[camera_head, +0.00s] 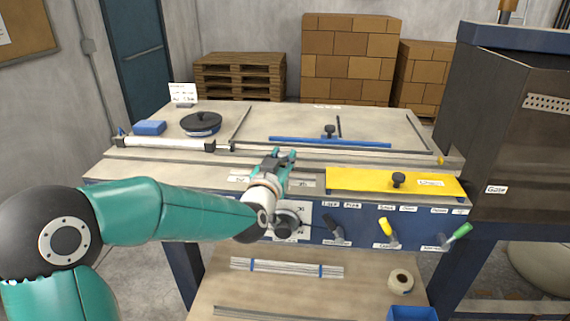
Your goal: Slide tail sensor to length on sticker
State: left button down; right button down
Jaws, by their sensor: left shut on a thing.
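My left gripper (279,158) reaches over the front edge of the laminating table (130,170), at the long rail (340,158) that runs across it. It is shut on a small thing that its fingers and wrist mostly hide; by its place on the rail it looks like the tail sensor. Small white stickers lie on the front strip beside the gripper, one to the left (238,179) and one to the right (304,184). Their print is too small to read, and I cannot tell how the sensor lines up with them. My right gripper is not in view.
A yellow plate (350,179) with a black knob lies right of the gripper. Behind are a blue bar (290,140), a white roller (180,144) and a black-topped disc (200,123). Black, yellow and green (460,231) levers stick out from the front panel. A dark cabinet (520,140) stands right.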

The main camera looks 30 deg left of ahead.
pick_arm(q)
jog(key=c, duration=1)
grip_release()
jog(key=shift+w, duration=0.1)
jog(key=shift+o, duration=0.2)
jog(key=v, duration=1.2)
